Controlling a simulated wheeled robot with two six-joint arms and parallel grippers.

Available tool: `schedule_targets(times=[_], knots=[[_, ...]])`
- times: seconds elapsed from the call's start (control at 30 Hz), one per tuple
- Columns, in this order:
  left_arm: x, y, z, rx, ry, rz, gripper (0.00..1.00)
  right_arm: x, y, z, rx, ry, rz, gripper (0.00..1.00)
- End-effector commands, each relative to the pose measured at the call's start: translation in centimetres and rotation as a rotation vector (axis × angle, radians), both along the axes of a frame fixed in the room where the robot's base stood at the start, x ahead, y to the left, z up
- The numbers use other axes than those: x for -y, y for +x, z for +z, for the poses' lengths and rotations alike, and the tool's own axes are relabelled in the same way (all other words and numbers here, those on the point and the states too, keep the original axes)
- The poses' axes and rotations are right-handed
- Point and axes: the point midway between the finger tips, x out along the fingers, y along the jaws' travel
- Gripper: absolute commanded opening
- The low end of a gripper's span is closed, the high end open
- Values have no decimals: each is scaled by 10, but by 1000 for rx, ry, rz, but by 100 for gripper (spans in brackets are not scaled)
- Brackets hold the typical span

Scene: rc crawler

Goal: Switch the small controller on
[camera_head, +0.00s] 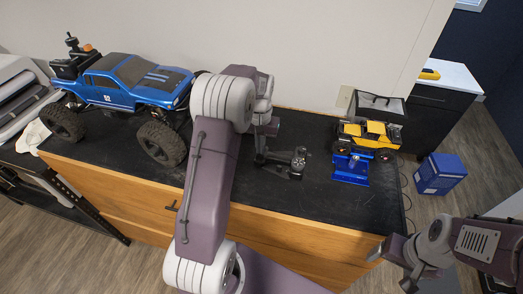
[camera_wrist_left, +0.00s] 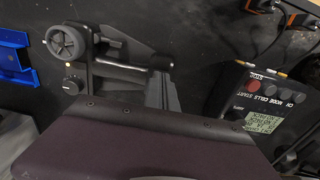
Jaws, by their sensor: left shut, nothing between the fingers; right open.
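The small controller, black with a round wheel and a knob, lies on the dark counter mat (camera_head: 330,205) near the middle; its wheel end (camera_head: 297,160) shows just right of my left gripper. In the left wrist view, the controller's wheel (camera_wrist_left: 68,42) and white-marked knob (camera_wrist_left: 71,86) are at the upper left. My left gripper (camera_head: 262,155) is shut and empty, close beside the controller; its dark fingers (camera_wrist_left: 160,90) show in the wrist view. I cannot tell whether they touch the controller or where its switch sits. My right gripper (camera_head: 390,270) is open and empty, off the counter's front right.
A large blue crawler truck (camera_head: 125,80) stands on the left. A yellow truck (camera_head: 370,135) and blue stand (camera_head: 350,168) are on the right. A black charger (camera_wrist_left: 250,105) with a red button and cables lies near my left gripper. A blue box (camera_head: 440,173) stands right of the counter.

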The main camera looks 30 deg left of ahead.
Motion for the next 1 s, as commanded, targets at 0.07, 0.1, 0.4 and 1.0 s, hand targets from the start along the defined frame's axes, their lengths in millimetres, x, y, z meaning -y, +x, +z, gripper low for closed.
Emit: schedule_targets(times=[0.07,0.1,0.4,1.0], knots=[[1,-1,0,-6,-2,0,0,0,0,2,0,0,0,80],[1,-1,2,-7,-3,0,0,0,0,4,0,0,0,80],[1,-1,33,-5,-1,0,0,0,0,33,0,0,0,80],[0,-1,69,-4,-1,0,0,0,0,66,0,0,0,80]])
